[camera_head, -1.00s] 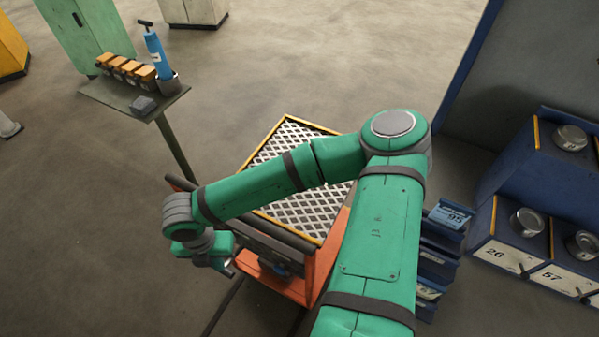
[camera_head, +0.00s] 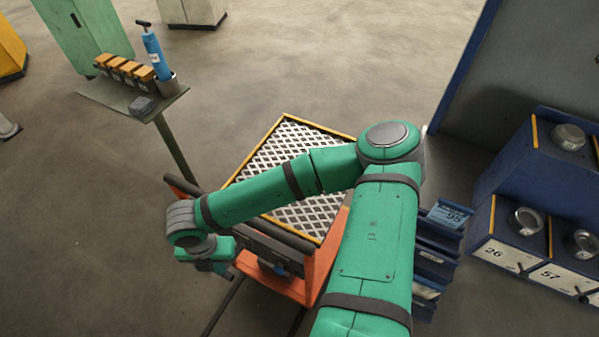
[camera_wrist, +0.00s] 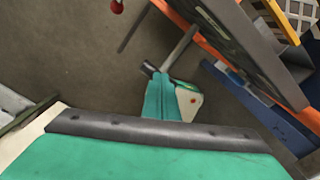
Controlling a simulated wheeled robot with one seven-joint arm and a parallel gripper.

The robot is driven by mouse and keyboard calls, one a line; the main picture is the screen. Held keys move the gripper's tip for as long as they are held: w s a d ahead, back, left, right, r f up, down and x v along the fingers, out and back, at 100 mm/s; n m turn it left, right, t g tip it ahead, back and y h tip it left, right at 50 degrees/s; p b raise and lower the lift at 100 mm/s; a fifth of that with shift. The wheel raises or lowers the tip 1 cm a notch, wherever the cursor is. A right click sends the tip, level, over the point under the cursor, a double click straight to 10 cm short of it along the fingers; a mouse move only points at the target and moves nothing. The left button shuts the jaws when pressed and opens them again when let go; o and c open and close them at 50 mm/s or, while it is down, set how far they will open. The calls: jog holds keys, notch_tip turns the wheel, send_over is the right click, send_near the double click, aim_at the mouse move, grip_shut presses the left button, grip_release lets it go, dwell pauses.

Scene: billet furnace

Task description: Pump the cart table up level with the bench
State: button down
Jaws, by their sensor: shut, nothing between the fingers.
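The cart is orange, with a white-and-dark mesh table (camera_head: 285,160) in a yellow rim, at the middle of the head view. My green arm crosses over it and hides part of the table and the cart's near end. My gripper (camera_head: 222,268) is low at the cart's near left end, shut and empty; its fingertips show poorly. In the wrist view, a grey bar (camera_wrist: 182,45) with a dark end slants beside a teal part with a white plate. I cannot tell if my gripper touches it. The cart's orange frame (camera_wrist: 290,92) shows at upper right.
A blue bench (camera_head: 500,215) with numbered fronts and round metal parts stands at right. A small table (camera_head: 115,98) at upper left holds orange-topped blocks and a blue pump-like tool. A red knob (camera_wrist: 117,5) shows at the wrist view's top. Floor at left is open.

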jog(key=shift+s+a+f, duration=0.1)
jog(key=shift+f, duration=0.45)
jog(key=shift+s+a+f, duration=0.1)
jog(key=shift+f, duration=0.45)
jog(key=shift+s+f, duration=0.2)
jog(key=shift+f, duration=1.35)
jog(key=shift+w+r, duration=0.25)
jog(key=shift+r, duration=0.7)
jog(key=shift+w+d+r, duration=0.1)
jog(key=shift+w+r, duration=0.05)
jog(key=shift+r, duration=1.35)
jog(key=shift+w+d+r, duration=0.1)
jog(key=shift+r, duration=1.35)
